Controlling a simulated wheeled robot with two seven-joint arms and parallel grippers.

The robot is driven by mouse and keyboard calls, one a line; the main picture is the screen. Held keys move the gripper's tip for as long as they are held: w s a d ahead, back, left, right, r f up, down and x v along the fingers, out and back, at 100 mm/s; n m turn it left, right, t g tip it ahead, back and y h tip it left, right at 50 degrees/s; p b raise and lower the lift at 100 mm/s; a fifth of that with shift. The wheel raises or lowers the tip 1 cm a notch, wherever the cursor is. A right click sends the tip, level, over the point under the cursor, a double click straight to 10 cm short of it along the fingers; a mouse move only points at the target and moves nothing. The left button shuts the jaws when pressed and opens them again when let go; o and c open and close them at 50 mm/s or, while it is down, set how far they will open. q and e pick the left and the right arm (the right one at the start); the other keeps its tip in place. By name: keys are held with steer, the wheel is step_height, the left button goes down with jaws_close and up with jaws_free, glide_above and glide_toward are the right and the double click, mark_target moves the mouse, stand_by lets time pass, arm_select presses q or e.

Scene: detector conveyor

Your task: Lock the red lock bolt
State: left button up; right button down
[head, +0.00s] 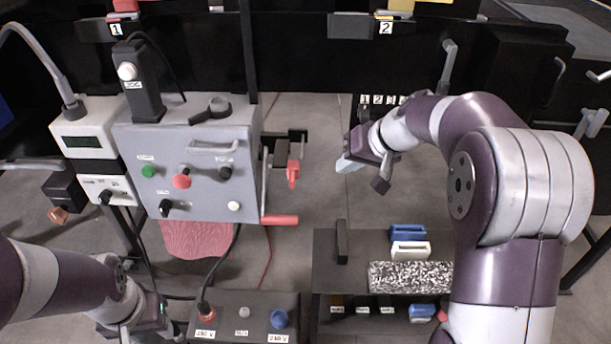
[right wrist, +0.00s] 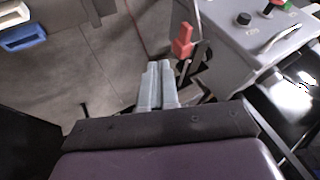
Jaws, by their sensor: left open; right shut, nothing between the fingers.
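The red lock bolt (head: 293,172) hangs on a dark bracket at the right side of the grey control box. It also shows in the right wrist view (right wrist: 182,41), just beyond and slightly right of the fingertips. My right gripper (head: 346,163) is to the right of the bolt, apart from it. Its two pale fingers (right wrist: 158,66) are shut together with nothing between them. My left gripper (head: 146,325) is low at the left, below the control box, and open; its fingers are partly hidden at the picture's lower edge.
The grey control box (head: 240,140) carries knobs, buttons and a red-ended lever (head: 279,220). A dark shelf (head: 330,272) at the lower right holds a blue block (head: 407,232) and a white block (head: 410,249). A button panel (head: 260,302) stands at the front. Open floor lies between box and shelf.

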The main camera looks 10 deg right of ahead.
mark_target(291, 180)
steer(key=w+a+f, duration=0.6)
steer(key=a+f, duration=0.1)
steer(key=f, duration=0.1)
steer(key=shift+f, duration=0.2)
steer(key=shift+w, duration=0.1)
steer(key=shift+w+a, duration=0.2)
steer(key=shift+a, duration=0.55)
steer(key=shift+w+a, duration=0.2)
steer(key=shift+a, duration=0.5)
